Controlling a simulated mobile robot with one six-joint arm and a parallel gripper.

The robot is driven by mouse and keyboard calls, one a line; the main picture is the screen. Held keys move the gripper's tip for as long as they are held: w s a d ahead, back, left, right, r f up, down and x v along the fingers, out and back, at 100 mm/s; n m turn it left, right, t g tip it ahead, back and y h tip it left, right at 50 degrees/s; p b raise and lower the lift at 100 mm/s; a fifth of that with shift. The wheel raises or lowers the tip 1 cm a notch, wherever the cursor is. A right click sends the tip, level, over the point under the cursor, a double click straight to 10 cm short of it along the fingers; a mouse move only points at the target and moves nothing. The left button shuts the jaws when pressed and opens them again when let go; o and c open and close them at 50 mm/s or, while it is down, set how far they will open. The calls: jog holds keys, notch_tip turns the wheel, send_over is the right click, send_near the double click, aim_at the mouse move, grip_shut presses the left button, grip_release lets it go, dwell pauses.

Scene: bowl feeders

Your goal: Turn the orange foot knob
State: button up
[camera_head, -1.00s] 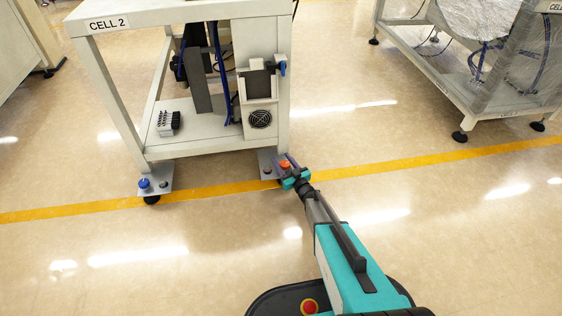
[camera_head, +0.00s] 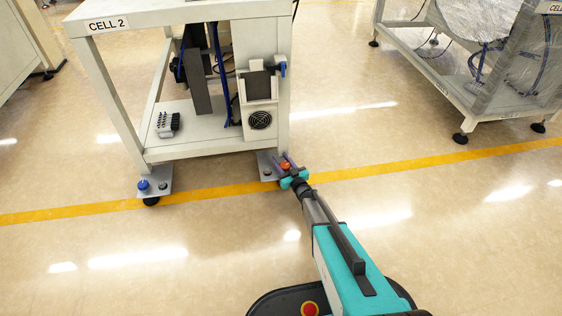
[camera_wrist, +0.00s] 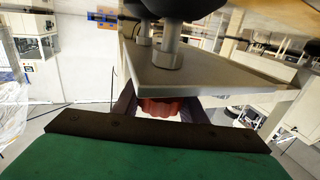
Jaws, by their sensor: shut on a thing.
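The orange foot knob (camera_head: 285,166) sits on the right foot plate (camera_head: 265,158) of the bench marked CELL 2. My gripper (camera_head: 283,161) reaches it from the front right, with one dark finger on each side of the knob, shut on it. In the wrist view the ribbed red-orange knob (camera_wrist: 160,107) shows between the fingers, just below the edge of the grey plate (camera_wrist: 190,75); the gripper's body hides part of it. The blue foot knob (camera_head: 143,184) is on the left foot plate, apart from my gripper.
The bench (camera_head: 215,145) stands over the knob, with its leg close behind my gripper. A yellow floor line (camera_head: 400,164) runs past the feet. Another bench (camera_head: 480,105) with wrapped equipment stands at the right. The floor between the benches is clear.

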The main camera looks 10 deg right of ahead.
aim_at(287, 169)
jog(key=shift+w+d+m+h+b, duration=0.1)
jog(key=shift+d+m+h+b, duration=0.15)
jog(key=shift+m+h+b, duration=0.6)
jog(key=o, duration=0.8)
jog(key=p+v, duration=0.4)
jog(key=v, duration=0.8)
jog(key=shift+a+f+p, duration=0.1)
jog(key=shift+f+p, duration=0.05)
jog(key=shift+p, duration=0.15)
jog(key=shift+v, duration=0.95)
